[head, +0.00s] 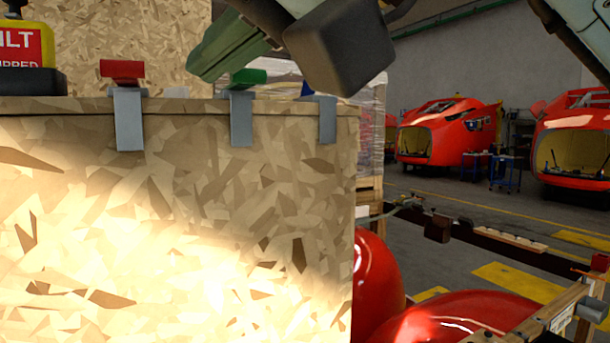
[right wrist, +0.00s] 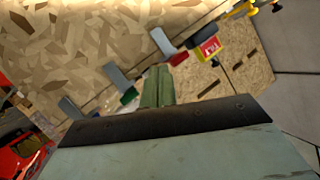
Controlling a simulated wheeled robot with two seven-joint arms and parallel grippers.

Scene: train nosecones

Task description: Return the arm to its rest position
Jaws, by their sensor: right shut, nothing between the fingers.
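My right gripper (head: 205,64) comes in from the top of the head view, its green fingers together and empty. They are just above the chipboard panel's top edge, between the red-topped and green-topped hooks. In the right wrist view its fingers (right wrist: 157,88) are closed side by side and point towards the panel. My left gripper is not in view.
Grey hooks with a red top (head: 123,70) and a green top (head: 248,78), and a third hook (head: 326,120), hang over the chipboard panel (head: 180,200). A yellow-and-red sign box (head: 22,45) stands left. Red nosecones (head: 445,135) stand behind.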

